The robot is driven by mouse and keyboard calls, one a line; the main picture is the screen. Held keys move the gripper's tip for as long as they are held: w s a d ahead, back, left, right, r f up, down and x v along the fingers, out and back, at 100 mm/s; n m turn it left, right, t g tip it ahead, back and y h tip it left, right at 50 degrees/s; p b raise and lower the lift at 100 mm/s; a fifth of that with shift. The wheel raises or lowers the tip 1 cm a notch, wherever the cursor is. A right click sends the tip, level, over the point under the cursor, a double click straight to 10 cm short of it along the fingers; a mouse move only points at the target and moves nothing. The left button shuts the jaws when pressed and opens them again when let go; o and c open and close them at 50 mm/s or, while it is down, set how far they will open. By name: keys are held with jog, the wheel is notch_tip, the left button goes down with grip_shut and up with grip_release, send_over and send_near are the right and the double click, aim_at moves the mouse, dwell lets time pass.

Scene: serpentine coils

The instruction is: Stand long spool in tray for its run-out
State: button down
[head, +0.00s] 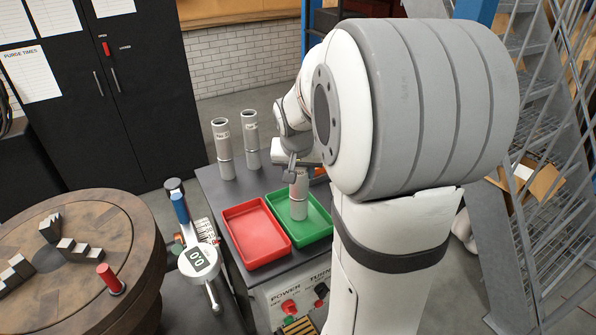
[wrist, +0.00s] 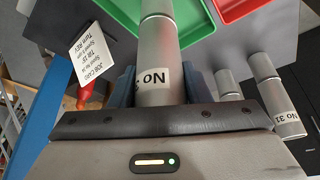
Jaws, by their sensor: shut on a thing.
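My gripper (head: 298,164) is shut on a grey metal spool (head: 299,196), which is upright over the green tray (head: 322,232). The spool's lower end appears within the tray's walls; I cannot tell whether it touches the floor. Two other spools, (head: 223,150) and (head: 251,140), stand on the bench to the left. One of them (wrist: 279,105) reads "No 31" in the wrist view.
An empty red tray (head: 256,233) lies left of the green tray. A dial gauge (head: 197,261) reading 0.0 and a round wooden-topped table (head: 100,235) are further left. A job card (wrist: 90,52) shows beside the held spool.

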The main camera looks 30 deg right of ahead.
jog(key=shift+f, duration=0.15)
jog(key=c, duration=1.2)
grip_release()
jog(key=shift+f, duration=0.15)
jog(key=shift+c, duration=0.2)
jog(key=o, duration=0.5)
jog(key=shift+s, duration=0.1)
jog(key=v, duration=1.2)
jog(key=s+a+f+n, duration=0.2)
jog(key=s+a+f, duration=0.1)
jog(key=s+a, duration=0.1)
jog(key=s+a+f+n+y, duration=0.1)
jog(key=s+a+f+n, duration=0.1)
jog(key=s, duration=0.4)
jog(key=s+a+f+n+y, duration=0.1)
jog(key=s+a+f+n, duration=0.1)
jog(key=s+a+f, duration=0.2)
jog(key=shift+s+a+f+g+b, duration=0.1)
jog(key=shift+s+a+g+b, duration=0.3)
jog(key=shift+s+a, duration=0.55)
jog(key=shift+w+a, duration=0.1)
jog(key=shift+w, duration=0.05)
